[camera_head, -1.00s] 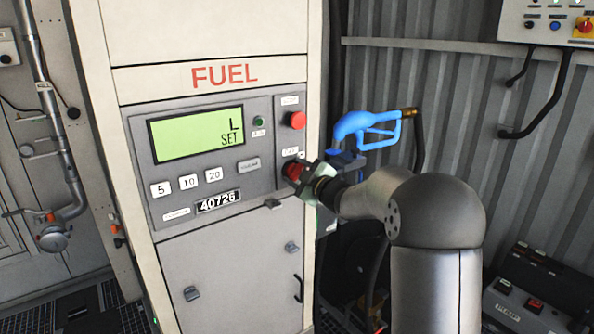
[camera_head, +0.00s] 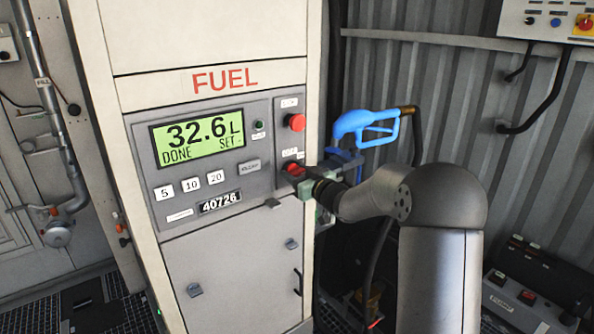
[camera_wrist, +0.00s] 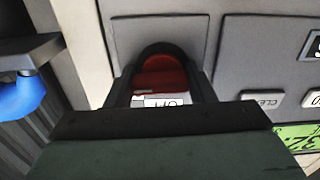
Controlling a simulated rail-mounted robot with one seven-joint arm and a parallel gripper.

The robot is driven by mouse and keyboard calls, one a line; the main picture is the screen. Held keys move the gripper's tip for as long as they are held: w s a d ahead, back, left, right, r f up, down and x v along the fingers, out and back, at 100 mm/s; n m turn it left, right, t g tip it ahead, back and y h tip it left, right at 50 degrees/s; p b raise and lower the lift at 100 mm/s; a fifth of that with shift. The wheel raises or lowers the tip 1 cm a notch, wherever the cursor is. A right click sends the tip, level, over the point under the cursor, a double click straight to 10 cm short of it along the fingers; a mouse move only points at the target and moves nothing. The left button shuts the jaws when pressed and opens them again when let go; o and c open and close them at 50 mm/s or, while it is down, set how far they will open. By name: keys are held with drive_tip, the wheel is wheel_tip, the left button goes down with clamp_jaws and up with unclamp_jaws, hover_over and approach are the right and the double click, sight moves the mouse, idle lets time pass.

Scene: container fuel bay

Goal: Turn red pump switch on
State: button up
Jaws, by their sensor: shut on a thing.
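The red pump switch (camera_head: 294,169) is on the right side of the fuel dispenser's (camera_head: 235,250) grey panel, below a red round button (camera_head: 296,122). My gripper (camera_head: 301,174) is at the switch, with its fingers shut on it. In the wrist view the red switch (camera_wrist: 162,75) lies between the dark fingers, inside a dark rounded outline. A white label (camera_wrist: 167,100) with dark letters, which looks upside down, shows just in front of it. The fingers partly hide the switch in the head view. The display (camera_head: 197,138) is lit green and reads 32.6 L, DONE, SET.
The blue fuel nozzle (camera_head: 366,127) hangs in its holder just right of the dispenser, close to my gripper. Preset buttons (camera_head: 190,186) line the panel. A control box (camera_head: 548,20) is on the wall at upper right. A box marked PUMP (camera_head: 508,300) stands at lower right.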

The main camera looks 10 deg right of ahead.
drive_tip(key=shift+f+m, duration=0.15)
drive_tip(key=shift+m, duration=0.25)
drive_tip(key=o, duration=1)
drive_tip(key=b+v, duration=0.3)
drive_tip(key=v, duration=1.4)
drive_tip(key=shift+s+d, duration=0.1)
drive_tip(key=shift+s, duration=0.1)
